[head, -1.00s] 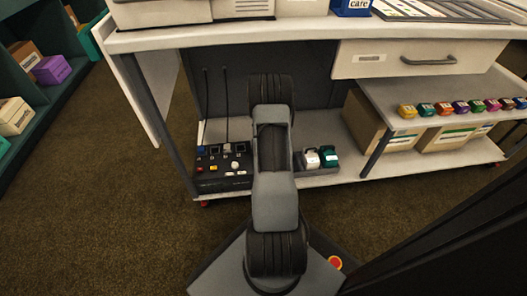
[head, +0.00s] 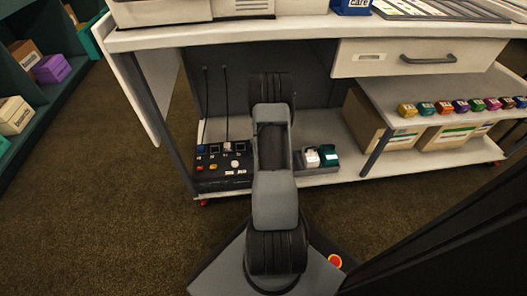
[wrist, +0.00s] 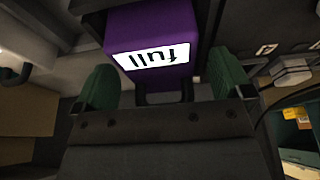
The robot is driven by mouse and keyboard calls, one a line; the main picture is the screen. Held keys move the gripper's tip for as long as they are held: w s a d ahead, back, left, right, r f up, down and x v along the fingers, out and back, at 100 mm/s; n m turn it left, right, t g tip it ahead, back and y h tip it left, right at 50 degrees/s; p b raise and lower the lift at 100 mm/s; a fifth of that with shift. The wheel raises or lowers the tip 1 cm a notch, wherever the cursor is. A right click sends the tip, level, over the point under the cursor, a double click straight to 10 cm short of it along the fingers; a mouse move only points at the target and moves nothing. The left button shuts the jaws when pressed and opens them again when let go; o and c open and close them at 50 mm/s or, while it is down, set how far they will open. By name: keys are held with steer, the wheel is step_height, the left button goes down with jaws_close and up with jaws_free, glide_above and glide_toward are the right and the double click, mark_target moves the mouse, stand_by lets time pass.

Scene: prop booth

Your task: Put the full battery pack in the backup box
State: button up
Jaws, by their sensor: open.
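The full battery pack (wrist: 150,38) is a purple block with a white label reading "full", upside down in the wrist view. It has a dark handle-like loop on its near side. My gripper (wrist: 160,82) is open, with one green finger to each side of the pack's near end. I cannot tell whether either finger touches it. In the head view my own arm hides the gripper and the pack, under the counter. I cannot make out which container is the backup box.
A black control panel (head: 224,178) with two tall rods stands left of my arm on the low shelf (head: 350,172). White (head: 312,158) and green (head: 328,156) blocks sit right of it. Cardboard boxes stand farther right. Shelves with boxes (head: 14,115) are at far left; carpet between is clear.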

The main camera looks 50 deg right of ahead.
steer(key=p+v, duration=0.6)
steer(key=v, duration=0.7)
steer(key=shift+r, duration=0.4)
steer(key=shift+s, duration=0.15)
stand_by(0.3)
